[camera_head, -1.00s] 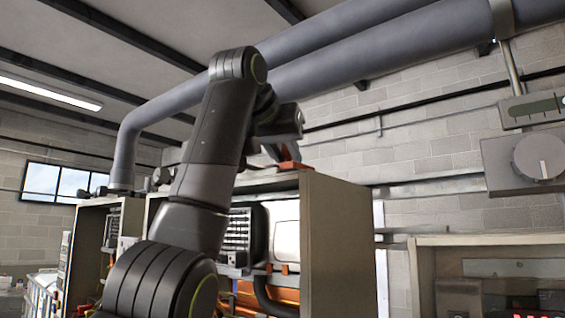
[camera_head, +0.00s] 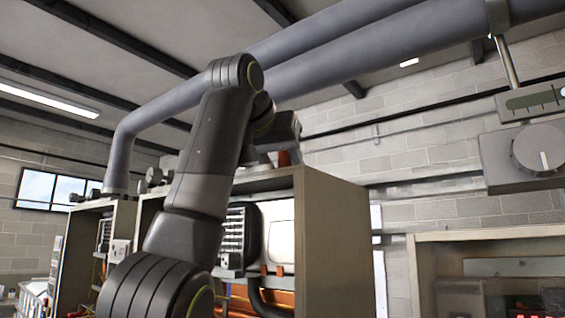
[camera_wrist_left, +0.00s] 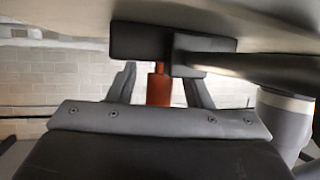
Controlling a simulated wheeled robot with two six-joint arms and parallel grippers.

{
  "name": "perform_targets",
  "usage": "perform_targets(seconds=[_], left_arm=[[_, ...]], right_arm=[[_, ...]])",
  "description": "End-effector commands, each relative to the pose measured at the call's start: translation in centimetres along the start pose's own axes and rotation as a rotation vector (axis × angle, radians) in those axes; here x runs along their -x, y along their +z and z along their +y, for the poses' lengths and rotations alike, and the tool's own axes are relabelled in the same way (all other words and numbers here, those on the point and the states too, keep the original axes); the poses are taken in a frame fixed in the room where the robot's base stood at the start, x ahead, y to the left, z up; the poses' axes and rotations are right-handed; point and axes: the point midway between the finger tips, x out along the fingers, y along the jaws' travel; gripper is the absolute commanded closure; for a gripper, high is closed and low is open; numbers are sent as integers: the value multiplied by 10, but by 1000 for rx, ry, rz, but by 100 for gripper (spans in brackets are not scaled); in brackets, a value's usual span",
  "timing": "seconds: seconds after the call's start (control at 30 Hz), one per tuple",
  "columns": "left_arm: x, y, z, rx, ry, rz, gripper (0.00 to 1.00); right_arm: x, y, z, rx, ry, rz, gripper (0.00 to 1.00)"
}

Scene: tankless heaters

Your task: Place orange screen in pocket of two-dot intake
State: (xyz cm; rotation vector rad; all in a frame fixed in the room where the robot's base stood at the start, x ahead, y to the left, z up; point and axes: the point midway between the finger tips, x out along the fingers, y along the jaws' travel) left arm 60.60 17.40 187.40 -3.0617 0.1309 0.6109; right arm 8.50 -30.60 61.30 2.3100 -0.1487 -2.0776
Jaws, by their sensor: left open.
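My left gripper (camera_wrist_left: 161,82) is open in the left wrist view, with one finger on each side of an upright orange cylindrical piece (camera_wrist_left: 158,88). The piece meets a dark block above it; I cannot tell whether it is the orange screen or whether the fingers touch it. In the head view my left arm rises in front of the cabinets. Its wrist is above the open cabinet, and a bit of orange (camera_head: 284,158) shows at the cabinet top. The fingertips are mostly hidden there. I cannot identify the two-dot intake or its pocket. My right gripper is not in view.
The open cabinet (camera_head: 335,235) has a tall side panel and holds a white unit (camera_head: 281,235) and orange parts low down. Another cabinet (camera_head: 490,236) stands at the right, below a grey dial box (camera_head: 535,155). Thick pipes (camera_head: 380,50) run overhead.

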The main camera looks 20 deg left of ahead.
Motion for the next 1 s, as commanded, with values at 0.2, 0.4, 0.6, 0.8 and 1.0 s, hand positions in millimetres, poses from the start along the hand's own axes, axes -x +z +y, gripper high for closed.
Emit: perform_targets(seconds=[0.2, 0.4, 0.6, 0.8, 1.0], left_arm=[[11, 0, 0, 1, 0, 3, 54], [50, 2, 0, 0, 0, 5, 54], [90, 0, 0, 1, 0, 3, 54], [115, -1, 0, 0, 0, 2, 54], [121, -1, 0, 0, 0, 0, 54]], right_arm=[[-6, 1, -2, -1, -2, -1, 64], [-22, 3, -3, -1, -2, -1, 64], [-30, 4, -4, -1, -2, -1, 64], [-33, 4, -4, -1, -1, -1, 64], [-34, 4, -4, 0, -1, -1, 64]])
